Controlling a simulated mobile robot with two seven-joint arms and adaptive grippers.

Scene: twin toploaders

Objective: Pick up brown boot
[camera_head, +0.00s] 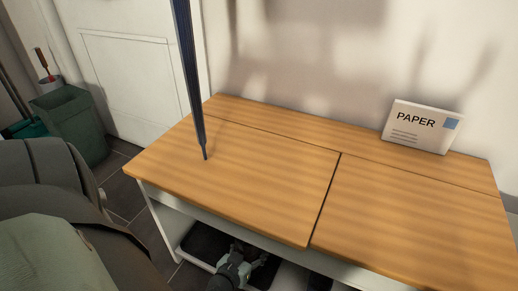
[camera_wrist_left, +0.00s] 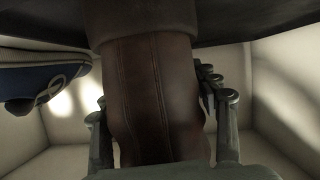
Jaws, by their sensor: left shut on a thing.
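The brown boot (camera_wrist_left: 152,85) stands large in the middle of the left wrist view, its seamed leather shaft between my left gripper's two fingers. My left gripper (camera_head: 236,268) is low under the front edge of the wooden-topped bench (camera_head: 245,170) in the head view. It is shut on the boot, with one finger on each side of the shaft. In the head view the boot cannot be told clearly from the dark shapes around the gripper. My right gripper is not in view.
A blue shoe (camera_wrist_left: 40,78) is left of the boot in the left wrist view. A black tray (camera_head: 205,243) lies under the bench. A dark blue pole-like thing (camera_head: 190,80) ends at the bench top. A PAPER box (camera_head: 421,127) stands at the back right. A green bin (camera_head: 72,122) stands left.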

